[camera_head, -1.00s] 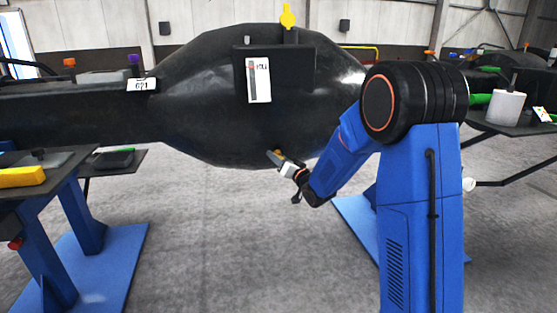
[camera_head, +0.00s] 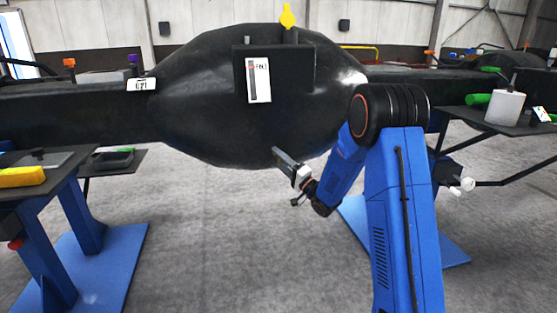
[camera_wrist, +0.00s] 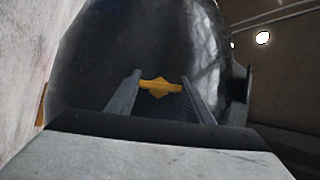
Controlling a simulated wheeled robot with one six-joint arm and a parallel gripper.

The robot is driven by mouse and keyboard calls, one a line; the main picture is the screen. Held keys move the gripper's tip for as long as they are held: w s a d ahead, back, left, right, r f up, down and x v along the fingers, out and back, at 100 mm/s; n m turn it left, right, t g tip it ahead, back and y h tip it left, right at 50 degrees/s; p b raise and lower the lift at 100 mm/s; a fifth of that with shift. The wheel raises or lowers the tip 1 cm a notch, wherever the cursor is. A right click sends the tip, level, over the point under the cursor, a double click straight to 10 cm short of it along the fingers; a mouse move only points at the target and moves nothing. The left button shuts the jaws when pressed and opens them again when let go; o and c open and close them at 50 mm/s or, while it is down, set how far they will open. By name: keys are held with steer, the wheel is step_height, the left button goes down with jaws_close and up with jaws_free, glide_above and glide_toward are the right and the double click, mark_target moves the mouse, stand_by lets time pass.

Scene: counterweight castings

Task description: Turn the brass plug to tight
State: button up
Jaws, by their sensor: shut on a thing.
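The brass plug (camera_wrist: 160,87), yellow with a wing-shaped handle, shows in the wrist view against the underside of the black casting (camera_wrist: 125,45). My gripper (camera_wrist: 160,80) has one finger at each end of the handle and is shut on it. In the head view my gripper (camera_head: 277,153) reaches up to the lower belly of the big black casting (camera_head: 205,100). The plug is hidden behind the fingers there. I cannot tell how tight the plug is.
A white gauge card (camera_head: 259,80) is on the casting's front, with a yellow cap (camera_head: 287,16) on top. A side table (camera_head: 60,178) with a yellow block (camera_head: 22,177) stands at left. The floor below is clear.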

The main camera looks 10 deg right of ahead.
steer(key=shift+d+m+y, duration=0.1)
steer(key=shift+m+y, duration=0.3)
stand_by(0.3)
steer(key=o, duration=1)
steer(key=shift+o, duration=0.2)
steer(key=v, duration=1.7)
steer(key=shift+s+f, duration=0.1)
steer(key=shift+f, duration=0.05)
